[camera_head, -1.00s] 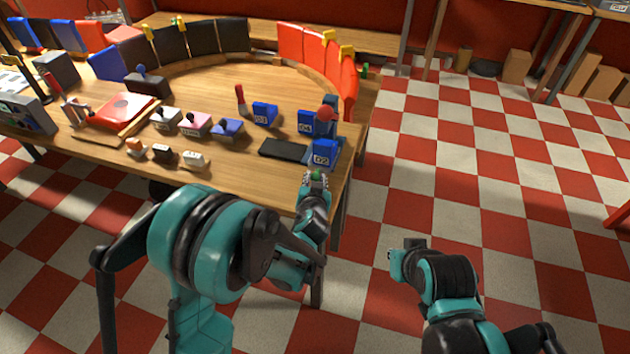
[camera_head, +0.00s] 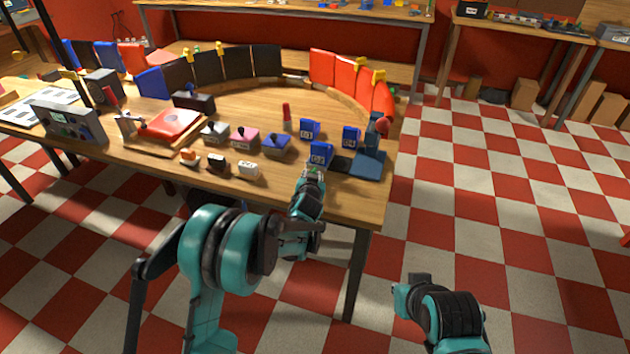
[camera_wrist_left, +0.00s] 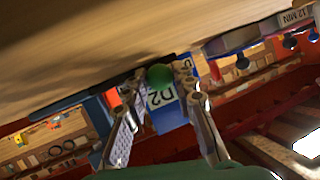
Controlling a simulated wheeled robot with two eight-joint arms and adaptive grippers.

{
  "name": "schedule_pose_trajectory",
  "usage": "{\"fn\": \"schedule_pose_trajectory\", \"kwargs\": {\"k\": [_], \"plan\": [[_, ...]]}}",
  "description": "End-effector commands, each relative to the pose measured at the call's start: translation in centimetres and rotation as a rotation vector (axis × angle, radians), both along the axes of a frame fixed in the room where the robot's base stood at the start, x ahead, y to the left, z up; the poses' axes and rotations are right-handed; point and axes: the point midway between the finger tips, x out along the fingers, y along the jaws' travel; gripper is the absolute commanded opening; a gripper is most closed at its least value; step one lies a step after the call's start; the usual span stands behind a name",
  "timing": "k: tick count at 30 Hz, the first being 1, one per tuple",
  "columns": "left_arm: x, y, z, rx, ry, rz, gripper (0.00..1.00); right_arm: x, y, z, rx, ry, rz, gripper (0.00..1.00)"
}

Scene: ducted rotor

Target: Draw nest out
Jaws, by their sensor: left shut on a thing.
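A blue nest marked 02 (camera_head: 320,153) stands near the front edge of the table, over the left part of a dark flat pad (camera_head: 341,165). To its right is a blue fixture (camera_head: 368,163) with a red ball on top. My left gripper (camera_head: 313,173) is at the nest's front side. In the left wrist view, its fingers close around a green knob (camera_wrist_left: 159,76) in front of the blue nest face (camera_wrist_left: 170,115). The fingers hide part of the contact. My right gripper (camera_head: 417,282) is low over the floor, away from the table; its fingers are unclear.
Blue blocks marked 03 (camera_head: 310,128) and 04 (camera_head: 350,137) stand behind the nest. Small switch boxes (camera_head: 243,136) stand to the left. Curved rows of red (camera_head: 345,77) and black panels ring the back.

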Motion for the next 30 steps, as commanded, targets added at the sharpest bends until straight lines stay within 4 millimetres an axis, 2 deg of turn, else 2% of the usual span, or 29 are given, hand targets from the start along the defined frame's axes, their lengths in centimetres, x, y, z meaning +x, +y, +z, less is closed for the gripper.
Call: {"fn": "schedule_pose_trajectory", "kwargs": {"k": [14,15,16,17,26,30], "plan": [[0.2,0.5,0.0,0.002,0.000,0.003,0.00,0.0,0.0,0.0,0.000,0.000,0.000,0.00],[0.2,0.5,0.0,0.002,0.000,0.003,0.37,0.0,0.0,0.0,0.000,0.000,0.000,0.00],[0.2,0.5,0.0,0.002,0.000,0.003,0.44,0.0,0.0,0.0,0.000,0.000,0.000,0.00],[0.2,0.5,0.0,0.002,0.000,0.003,0.47,0.0,0.0,0.0,0.000,0.000,0.000,0.00],[0.0,0.3,0.0,0.001,0.001,0.001,0.47,0.0,0.0,0.0,0.000,0.000,0.000,0.00],[-1.2,0.3,0.5,0.001,0.001,0.000,0.47,0.0,0.0,0.0,0.000,0.000,0.000,0.00]]}}
